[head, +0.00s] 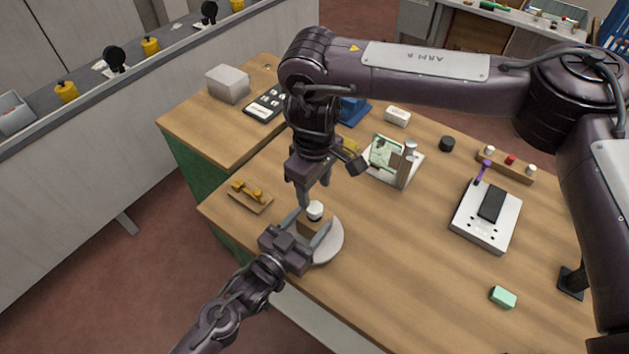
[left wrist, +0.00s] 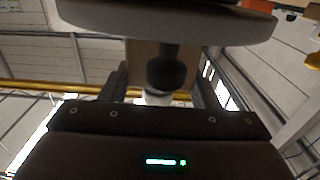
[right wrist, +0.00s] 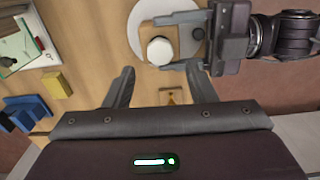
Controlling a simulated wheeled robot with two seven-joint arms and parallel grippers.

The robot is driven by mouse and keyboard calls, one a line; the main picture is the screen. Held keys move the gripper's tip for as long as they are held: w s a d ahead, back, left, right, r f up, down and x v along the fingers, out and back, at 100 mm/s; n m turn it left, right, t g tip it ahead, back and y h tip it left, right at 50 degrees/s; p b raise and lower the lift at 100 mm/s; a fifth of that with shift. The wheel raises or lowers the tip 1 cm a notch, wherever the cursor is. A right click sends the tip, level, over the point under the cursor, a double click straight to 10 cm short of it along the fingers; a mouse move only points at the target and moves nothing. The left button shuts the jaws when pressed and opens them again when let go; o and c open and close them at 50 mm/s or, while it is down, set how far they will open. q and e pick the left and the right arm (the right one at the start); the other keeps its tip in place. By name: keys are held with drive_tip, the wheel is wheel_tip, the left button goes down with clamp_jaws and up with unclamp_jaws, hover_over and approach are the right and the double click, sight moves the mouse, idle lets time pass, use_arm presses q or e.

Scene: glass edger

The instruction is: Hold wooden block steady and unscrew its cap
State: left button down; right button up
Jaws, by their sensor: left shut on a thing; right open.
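The wooden block (head: 307,228) stands upright on a round white plate (head: 328,249) near the table's left front edge. Its white cap (head: 315,209) sits on top and also shows in the right wrist view (right wrist: 160,51). My left gripper (head: 311,227) is shut on the block, one finger on each side. In the left wrist view the block (left wrist: 144,60) is partly covered by a dark rounded shape that I cannot identify. My right gripper (head: 316,190) points down above the cap, open and empty. In the right wrist view its fingers (right wrist: 161,72) are apart, not touching the cap.
A small wooden tray with yellow parts (head: 250,194) lies left of the block. A stand with a picture card (head: 385,154) is behind to the right. A white device (head: 487,218) and a green block (head: 502,297) are further right. The table between is clear.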

sight(314, 207)
drive_tip(key=m, duration=0.2)
drive_tip(key=r+m, duration=0.1)
drive_tip(key=m, duration=0.1)
drive_tip(key=shift+f, duration=3.95)
